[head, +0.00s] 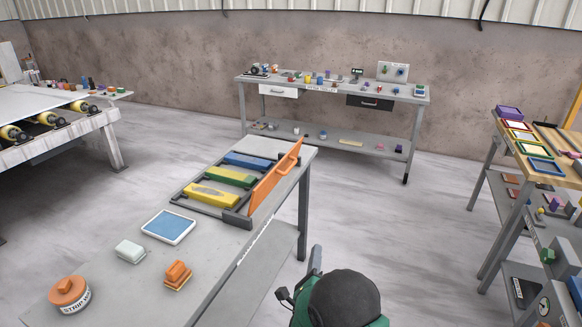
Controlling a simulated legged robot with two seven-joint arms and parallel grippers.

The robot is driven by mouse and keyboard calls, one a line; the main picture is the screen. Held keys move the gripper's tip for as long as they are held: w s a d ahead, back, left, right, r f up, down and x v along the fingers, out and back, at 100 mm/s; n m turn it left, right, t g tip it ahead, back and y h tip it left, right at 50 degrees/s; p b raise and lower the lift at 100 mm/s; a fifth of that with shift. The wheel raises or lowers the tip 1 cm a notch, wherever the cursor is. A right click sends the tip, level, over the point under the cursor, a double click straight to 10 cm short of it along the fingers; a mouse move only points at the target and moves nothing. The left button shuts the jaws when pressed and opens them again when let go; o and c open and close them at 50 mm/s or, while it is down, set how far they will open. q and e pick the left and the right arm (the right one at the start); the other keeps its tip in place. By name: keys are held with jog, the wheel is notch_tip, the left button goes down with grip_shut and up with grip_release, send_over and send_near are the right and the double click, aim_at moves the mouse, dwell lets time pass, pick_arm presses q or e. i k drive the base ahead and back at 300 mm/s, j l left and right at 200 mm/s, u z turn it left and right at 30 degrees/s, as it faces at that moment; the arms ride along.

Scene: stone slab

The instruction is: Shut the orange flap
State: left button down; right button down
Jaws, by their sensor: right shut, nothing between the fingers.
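The orange flap (275,178) stands up, tilted open, along the right side of a dark frame (234,219) on the grey table. The frame holds a blue block (247,161), a green block (230,177) and a yellow block (212,195), all uncovered. My right gripper (316,258) is at the bottom middle, off the table's right edge, below the flap in the picture and apart from it. It is shut and empty, partly hidden behind my dark, rounded arm link. My left gripper is out of view.
A blue-topped tray (168,227), a white block (130,250), an orange block (177,275) and an orange-lidded tub (70,294) sit on the near table. A cluttered workbench (335,87) stands behind, shelves (545,180) at right. Floor between is clear.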

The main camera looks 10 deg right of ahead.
aim_at(285, 166)
jog(key=i, duration=0.85)
